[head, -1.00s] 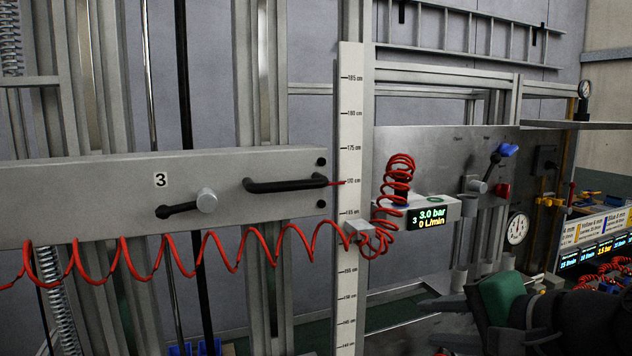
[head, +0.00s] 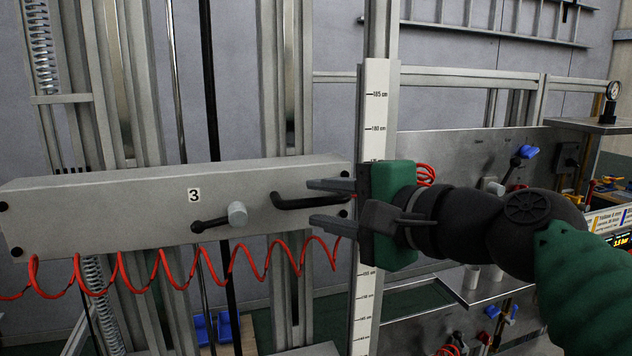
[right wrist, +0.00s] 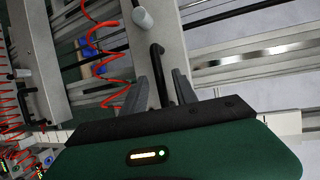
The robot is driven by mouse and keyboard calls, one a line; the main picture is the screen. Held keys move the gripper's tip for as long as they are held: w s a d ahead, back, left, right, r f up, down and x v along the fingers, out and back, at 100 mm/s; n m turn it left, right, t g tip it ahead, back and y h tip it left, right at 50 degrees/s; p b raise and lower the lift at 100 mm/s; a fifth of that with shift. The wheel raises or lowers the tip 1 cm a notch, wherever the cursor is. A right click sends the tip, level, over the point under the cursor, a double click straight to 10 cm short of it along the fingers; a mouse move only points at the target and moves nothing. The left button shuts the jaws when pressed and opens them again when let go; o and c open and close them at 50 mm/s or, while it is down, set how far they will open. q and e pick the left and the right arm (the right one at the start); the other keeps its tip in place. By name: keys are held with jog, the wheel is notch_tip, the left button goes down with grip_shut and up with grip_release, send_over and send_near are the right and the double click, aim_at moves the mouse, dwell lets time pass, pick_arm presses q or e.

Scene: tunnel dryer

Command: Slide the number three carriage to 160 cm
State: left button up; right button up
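The number three carriage (head: 120,210) is a grey horizontal beam marked "3" (head: 194,195) in the head view. It carries a black bar handle (head: 290,203) near its right end and a black lever with a grey knob (head: 237,213). My right gripper (head: 310,202) is open, its two fingers above and below the handle's right part. In the right wrist view the handle (right wrist: 158,60) runs between the spread fingers (right wrist: 158,85); I see no grip on it. My left gripper is not in view.
A coiled red hose (head: 160,280) hangs along the carriage's lower edge. Upright metal rails (head: 290,90) stand behind it. A panel with valves and a gauge (head: 612,90) is at the right, behind my right arm. Blue bins (head: 224,328) lie below.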

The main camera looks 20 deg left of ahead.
jog(key=shift+x, duration=0.8)
jog(key=shift+w+a+f, duration=0.1)
jog(key=shift+w+a, duration=0.15)
jog(key=shift+a, duration=0.05)
jog(key=shift+d, duration=0.35)
jog(key=shift+c, duration=0.9)
jog(key=c, duration=0.5)
grip_shut()
jog(key=shift+f, duration=0.1)
